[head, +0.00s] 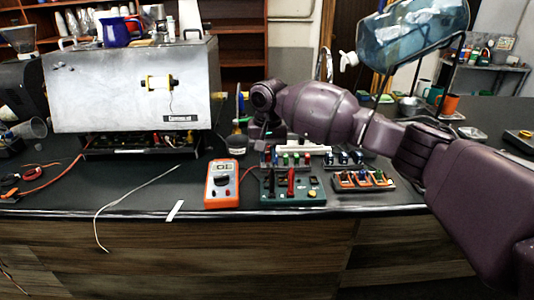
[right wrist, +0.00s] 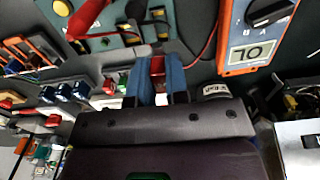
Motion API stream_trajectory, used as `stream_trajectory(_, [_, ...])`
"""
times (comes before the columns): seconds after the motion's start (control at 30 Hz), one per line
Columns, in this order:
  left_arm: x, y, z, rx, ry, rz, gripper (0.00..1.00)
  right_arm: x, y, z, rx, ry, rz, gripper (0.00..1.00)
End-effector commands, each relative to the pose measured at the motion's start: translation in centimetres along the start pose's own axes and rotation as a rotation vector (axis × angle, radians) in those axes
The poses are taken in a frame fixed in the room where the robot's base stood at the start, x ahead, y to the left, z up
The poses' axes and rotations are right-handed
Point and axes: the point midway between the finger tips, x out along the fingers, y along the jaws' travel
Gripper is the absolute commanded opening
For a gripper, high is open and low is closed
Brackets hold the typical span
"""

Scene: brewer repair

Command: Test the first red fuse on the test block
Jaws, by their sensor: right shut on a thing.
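My right gripper (right wrist: 157,75) is shut on a red fuse (right wrist: 158,68), held between its two blue fingertips. The green test block (head: 284,199) stands at the counter's front edge; it also shows at the top of the right wrist view (right wrist: 112,42), with metal coils just beyond the fuse. I cannot tell if the fuse touches them. A red probe (head: 291,180) stands at the block. The orange multimeter (head: 222,190) is left of the block; its display (right wrist: 251,52) seems to read 0L, upside down in the wrist view. My left gripper is out of view.
An orange-edged holder (head: 363,182) with coloured parts sits right of the block, and racks of coloured fuses (head: 291,159) stand behind it. The large metal brewer (head: 130,95) is at the left. A loose cable (head: 125,199) hangs over the front edge. A tilted water bottle (head: 405,40) stands behind my right arm.

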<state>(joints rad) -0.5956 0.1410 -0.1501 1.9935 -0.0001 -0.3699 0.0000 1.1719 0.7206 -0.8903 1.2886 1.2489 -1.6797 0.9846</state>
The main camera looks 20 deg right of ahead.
Motion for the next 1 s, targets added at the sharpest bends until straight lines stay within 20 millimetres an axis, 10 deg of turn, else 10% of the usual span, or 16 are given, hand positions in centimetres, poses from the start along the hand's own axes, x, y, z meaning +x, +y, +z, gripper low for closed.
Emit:
stream_trajectory(0.77, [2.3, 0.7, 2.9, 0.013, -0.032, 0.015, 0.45, 6.2, 0.0, 0.0, -0.002, -0.006, 0.002, 0.00])
stream_trajectory(1.0, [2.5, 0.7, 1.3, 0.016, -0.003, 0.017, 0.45, 5.4, 0.0, 0.0, -0.001, 0.001, -0.001, 0.00])
